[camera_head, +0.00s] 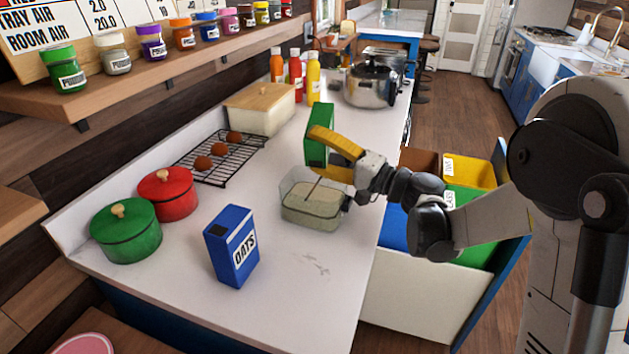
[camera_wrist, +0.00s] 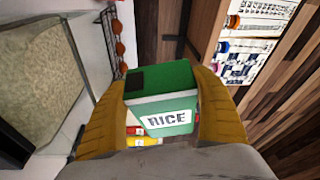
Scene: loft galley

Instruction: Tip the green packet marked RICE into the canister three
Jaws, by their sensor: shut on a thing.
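The green packet (camera_head: 319,122) is held in my gripper (camera_head: 335,150) with its yellow fingers on both sides. Its RICE label (camera_wrist: 168,119) faces the wrist camera. The packet is tipped, with a dark patch (camera_wrist: 137,84), like the one on the oats box top, low on it in the head view. Below it stands a clear open container (camera_head: 290,208) with pale contents in its lower part. It seems to fill the left of the wrist view (camera_wrist: 38,70). A thin dark line runs between packet and container; I cannot tell what it is. No mark for canister three is readable.
A blue OATS box (camera_head: 226,258), red pot (camera_head: 168,195) and green pot (camera_head: 126,233) stand left on the counter. A wire rack (camera_head: 222,165), cream box (camera_head: 258,112), bottles (camera_head: 296,76) and metal pot (camera_head: 370,86) are behind.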

